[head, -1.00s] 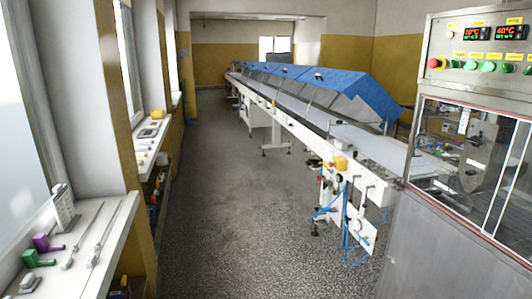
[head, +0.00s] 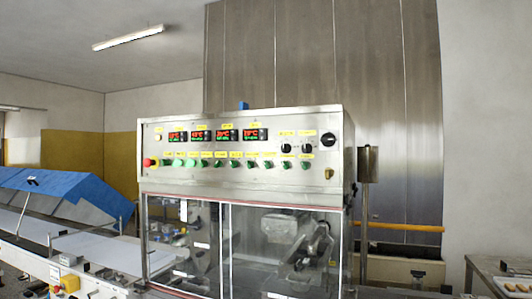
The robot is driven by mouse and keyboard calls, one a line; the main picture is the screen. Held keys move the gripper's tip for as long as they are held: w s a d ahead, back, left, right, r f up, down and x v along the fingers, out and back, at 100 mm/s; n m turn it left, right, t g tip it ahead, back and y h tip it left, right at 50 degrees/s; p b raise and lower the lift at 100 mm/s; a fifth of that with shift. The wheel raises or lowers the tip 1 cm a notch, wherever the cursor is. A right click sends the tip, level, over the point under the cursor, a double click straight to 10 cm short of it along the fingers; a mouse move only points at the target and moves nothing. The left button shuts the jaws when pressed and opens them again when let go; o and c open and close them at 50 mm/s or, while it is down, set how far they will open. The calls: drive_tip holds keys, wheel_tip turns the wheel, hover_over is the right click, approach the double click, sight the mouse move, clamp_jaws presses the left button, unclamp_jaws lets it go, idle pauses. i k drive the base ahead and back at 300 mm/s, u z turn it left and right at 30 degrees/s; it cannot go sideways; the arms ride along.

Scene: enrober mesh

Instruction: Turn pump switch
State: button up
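The machine's steel control panel (head: 222,180) faces me in the middle of the head view. A row of green switches (head: 234,163) runs along it under yellow labels, too small to read, so I cannot tell which one is the pump switch. A red button (head: 149,162) sits at the row's left end. Two small black knobs (head: 286,148) are on the right side, and a larger black rotary switch (head: 328,139) is at the upper right. Lit temperature displays (head: 227,135) are above the row. My gripper is not in view.
Below the panel is a glazed enclosure (head: 180,240) with machinery inside. A conveyor (head: 100,247) with blue covers (head: 68,190) extends left. A yellow rail (head: 400,227) and a table (head: 492,268) with small items are at right.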

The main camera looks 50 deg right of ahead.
sight(218, 164)
drive_tip(key=u, duration=1.35)
drive_tip(key=k, duration=0.1)
drive_tip(key=z, duration=2.85)
drive_tip(key=k, duration=0.6)
drive_tip(key=u, duration=0.15)
drive_tip(key=i, duration=0.6)
